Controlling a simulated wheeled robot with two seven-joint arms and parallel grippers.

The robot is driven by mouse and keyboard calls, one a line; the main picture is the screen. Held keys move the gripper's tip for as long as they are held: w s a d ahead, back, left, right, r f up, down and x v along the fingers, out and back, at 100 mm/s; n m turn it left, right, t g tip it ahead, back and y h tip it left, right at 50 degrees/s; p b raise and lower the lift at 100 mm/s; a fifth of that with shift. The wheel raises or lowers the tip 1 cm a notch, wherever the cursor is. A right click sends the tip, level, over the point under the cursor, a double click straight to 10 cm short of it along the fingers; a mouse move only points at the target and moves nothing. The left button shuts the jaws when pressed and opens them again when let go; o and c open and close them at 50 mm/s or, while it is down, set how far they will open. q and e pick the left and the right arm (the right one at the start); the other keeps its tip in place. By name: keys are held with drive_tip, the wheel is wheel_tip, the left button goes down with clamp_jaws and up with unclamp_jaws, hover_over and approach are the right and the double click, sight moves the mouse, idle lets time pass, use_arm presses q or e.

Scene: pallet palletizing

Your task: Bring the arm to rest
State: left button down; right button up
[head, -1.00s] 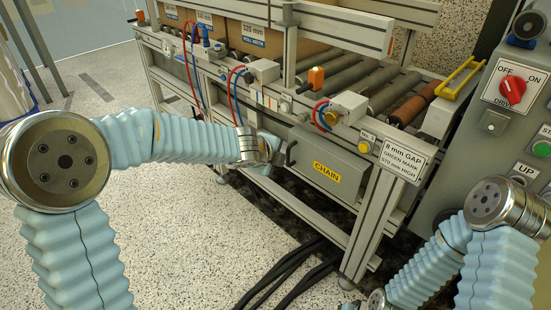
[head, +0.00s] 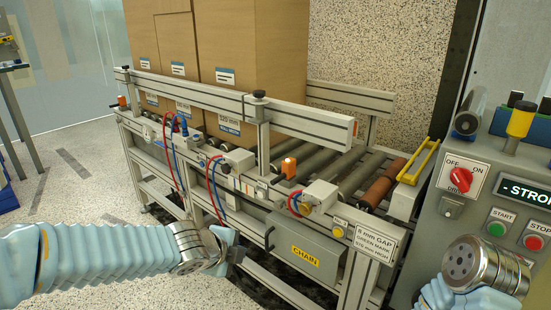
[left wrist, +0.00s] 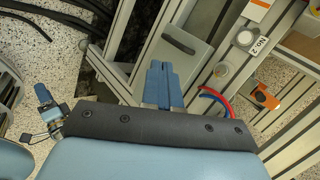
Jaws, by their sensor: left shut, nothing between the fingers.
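My left arm comes in from the left in the head view. Its gripper (head: 238,254) is beside the front of the roller conveyor (head: 258,192), left of the grey CHAIN box (head: 300,256). In the left wrist view the blue fingers of my left gripper (left wrist: 163,70) are together with nothing between them, and the grey box (left wrist: 175,45) lies beyond them. I cannot tell from the pictures whether the fingers touch anything. My right arm shows only as a wrist joint and sleeve at the lower right of the head view; its gripper is out of the picture.
Tall cardboard boxes (head: 265,55) stand on the conveyor. A control panel (head: 440,225) with a red switch (head: 460,179) and buttons stands at the right. Open speckled floor (head: 75,170) lies at the left.

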use_arm(q)
drive_tip(key=s+f+n+g, duration=0.2)
drive_tip(key=s+f+n, duration=0.4)
drive_tip(key=f, duration=0.5)
drive_tip(key=s+f+n+g+p, duration=0.1)
drive_tip(key=s+f+n+g, duration=0.2)
drive_tip(key=s+f+n, duration=0.3)
drive_tip(key=s+f+n+g+h, duration=0.1)
drive_tip(key=s+f+n, duration=0.5)
drive_tip(key=f, duration=1.1)
drive_tip(key=n+g, duration=0.1)
drive_tip(key=n, duration=0.3)
drive_tip(key=shift+s+d+n+g+p, duration=0.15)
drive_tip(key=shift+d+n+g+p, duration=0.15)
drive_tip(key=shift+d+p, duration=0.1)
